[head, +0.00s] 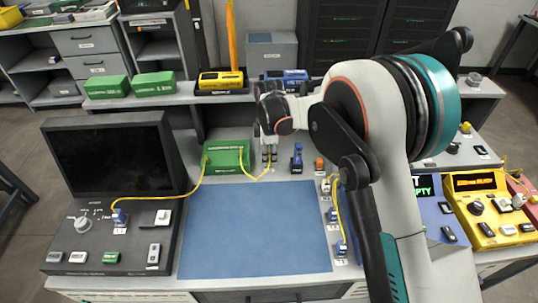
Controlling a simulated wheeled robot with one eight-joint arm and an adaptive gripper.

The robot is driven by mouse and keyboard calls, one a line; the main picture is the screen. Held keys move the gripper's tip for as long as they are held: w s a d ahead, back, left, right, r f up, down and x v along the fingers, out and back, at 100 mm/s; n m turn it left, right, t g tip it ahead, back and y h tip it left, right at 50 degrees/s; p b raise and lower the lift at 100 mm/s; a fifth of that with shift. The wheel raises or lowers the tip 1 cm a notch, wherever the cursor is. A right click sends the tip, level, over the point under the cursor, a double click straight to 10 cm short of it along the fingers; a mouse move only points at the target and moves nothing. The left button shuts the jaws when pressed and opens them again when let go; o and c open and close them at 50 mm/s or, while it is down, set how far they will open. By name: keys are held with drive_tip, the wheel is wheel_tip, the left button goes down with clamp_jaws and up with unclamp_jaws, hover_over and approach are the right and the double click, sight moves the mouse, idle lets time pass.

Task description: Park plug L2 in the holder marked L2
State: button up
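My gripper (269,157) points down just right of the green box (226,154), behind the blue mat (255,230). A second yellow cable (196,185) runs from the box to a blue plug (119,215) on the left console. A blue upright piece (297,158) stands right of my gripper. The labels are too small to read, so I cannot tell which plug or holder is L2.
An orange piece (319,163) stands farther right. Small blue holders (341,248) line the mat's right edge, with a yellow cable along them, partly behind my arm. A shelf with green boxes (154,84) and a yellow unit (221,81) rises behind. The mat is clear.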

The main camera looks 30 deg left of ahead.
drive_tip(key=o, duration=0.4)
wheel_tip(320, 180, up, 12)
idle(0.5)
